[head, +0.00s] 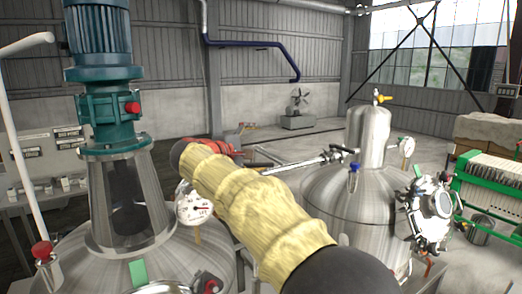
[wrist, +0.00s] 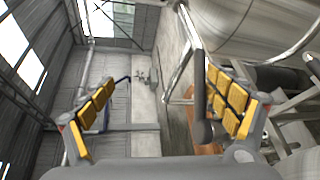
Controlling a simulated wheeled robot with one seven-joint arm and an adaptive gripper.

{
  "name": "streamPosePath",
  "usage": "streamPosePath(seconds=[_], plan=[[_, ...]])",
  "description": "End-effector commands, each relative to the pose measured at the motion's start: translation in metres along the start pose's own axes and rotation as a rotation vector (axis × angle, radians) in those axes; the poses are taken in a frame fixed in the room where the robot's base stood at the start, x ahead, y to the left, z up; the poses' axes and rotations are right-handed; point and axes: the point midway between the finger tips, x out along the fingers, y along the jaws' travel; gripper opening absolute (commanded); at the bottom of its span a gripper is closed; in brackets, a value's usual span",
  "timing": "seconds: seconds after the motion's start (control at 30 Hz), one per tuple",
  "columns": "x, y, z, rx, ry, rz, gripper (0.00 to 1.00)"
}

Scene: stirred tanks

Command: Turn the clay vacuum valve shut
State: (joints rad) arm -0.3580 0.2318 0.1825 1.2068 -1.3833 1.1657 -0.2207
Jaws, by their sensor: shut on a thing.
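My gripper (wrist: 160,85) shows in the wrist view with its two yellow-padded fingers set wide apart. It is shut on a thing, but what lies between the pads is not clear. A dark grey bar with a rounded end (wrist: 203,132) runs close along the inner side of the right finger. A clay-brown patch (wrist: 207,149) shows low beside that bar, partly behind my gripper; I cannot tell whether it is the clay vacuum valve.
A steel tank with a teal motor (head: 100,60) and a pressure gauge (head: 194,208) stands left of my arm. Another steel tank (head: 345,195), with a yellow-handled valve (head: 382,97) and a blue-handled valve (head: 354,166), stands right. Open floor lies behind, towards a fan unit (head: 298,115).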

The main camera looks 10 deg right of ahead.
Motion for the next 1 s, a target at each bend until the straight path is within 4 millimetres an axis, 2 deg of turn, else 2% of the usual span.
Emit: streamPosePath(seconds=[0.03,0.2,0.37,0.5,1.0], plan=[[-0.013,0.024,0.007,0.028,0.01,0.029,0.68],[-0.024,0.024,0.005,0.028,0.012,0.029,0.68],[-0.034,0.023,0.005,0.03,0.012,0.029,0.64],[-0.041,0.019,0.004,0.026,0.01,0.024,0.19],[-0.06,0.011,0.002,0.017,0.004,0.016,0.19]])
